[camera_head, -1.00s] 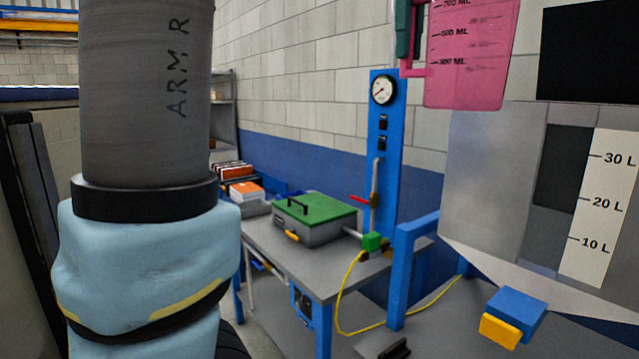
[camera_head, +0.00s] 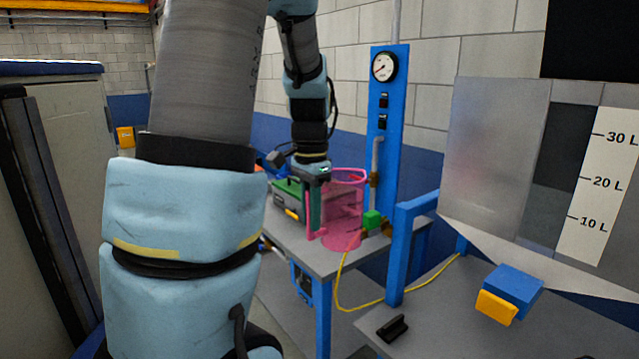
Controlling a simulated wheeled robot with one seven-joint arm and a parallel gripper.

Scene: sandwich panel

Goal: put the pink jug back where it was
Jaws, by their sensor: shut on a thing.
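The pink jug (camera_head: 344,218) is see-through and upright, low over or on the grey table (camera_head: 322,263) at its right end. I cannot tell if its base touches the table. My gripper (camera_head: 313,200) comes down from above and is shut on the jug's handle, on the jug's left side. The fingertips are partly hidden by the handle.
A tank with a litre scale (camera_head: 590,190) is at the right.

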